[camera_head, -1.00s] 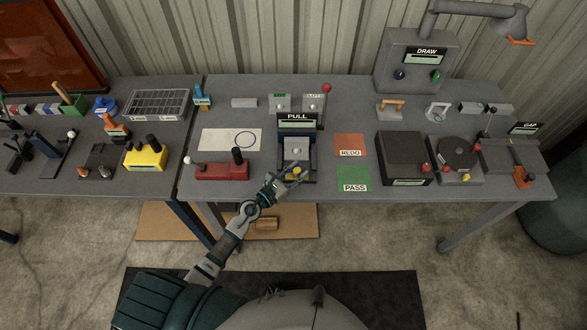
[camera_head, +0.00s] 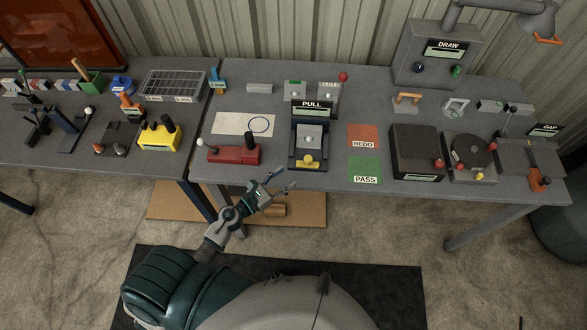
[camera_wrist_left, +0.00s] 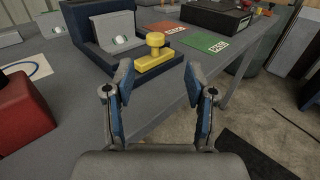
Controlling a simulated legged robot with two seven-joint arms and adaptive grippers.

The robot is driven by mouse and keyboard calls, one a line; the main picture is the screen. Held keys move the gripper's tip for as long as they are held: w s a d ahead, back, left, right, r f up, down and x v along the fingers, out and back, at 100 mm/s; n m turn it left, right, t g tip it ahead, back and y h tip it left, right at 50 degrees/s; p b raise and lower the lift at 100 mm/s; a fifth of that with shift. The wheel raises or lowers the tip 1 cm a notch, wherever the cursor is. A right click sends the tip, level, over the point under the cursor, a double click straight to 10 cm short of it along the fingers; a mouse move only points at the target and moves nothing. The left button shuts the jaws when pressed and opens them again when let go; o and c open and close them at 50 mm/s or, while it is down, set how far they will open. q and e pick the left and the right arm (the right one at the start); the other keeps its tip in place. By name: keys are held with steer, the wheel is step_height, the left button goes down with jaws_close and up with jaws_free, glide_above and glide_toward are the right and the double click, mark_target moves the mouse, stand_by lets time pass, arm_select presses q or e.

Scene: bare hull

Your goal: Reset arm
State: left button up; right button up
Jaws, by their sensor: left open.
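My left gripper (camera_head: 279,180) is open and empty, in front of the table's front edge and just below the PULL station in the head view. In the left wrist view its two blue-padded fingers (camera_wrist_left: 158,95) stand apart with the table edge and floor between and beyond them. The PULL station (camera_head: 309,135) is a dark blue holder with a grey block and a yellow knob (camera_head: 308,161) at its front. The yellow knob also shows in the left wrist view (camera_wrist_left: 155,45), beyond the fingers and apart from them. My right gripper is not in view.
A red block device (camera_head: 233,153) sits left of the PULL station. The orange REDO mat (camera_head: 363,134) and green PASS mat (camera_head: 364,165) lie to its right. A dark box (camera_head: 415,150) stands farther right. A cardboard sheet (camera_head: 170,203) lies on the floor under the table.

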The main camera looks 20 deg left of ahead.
arm_select(q)
steer(key=shift+s+d, duration=0.1)
steer(key=shift+s, duration=0.2)
steer(key=shift+a, duration=0.3)
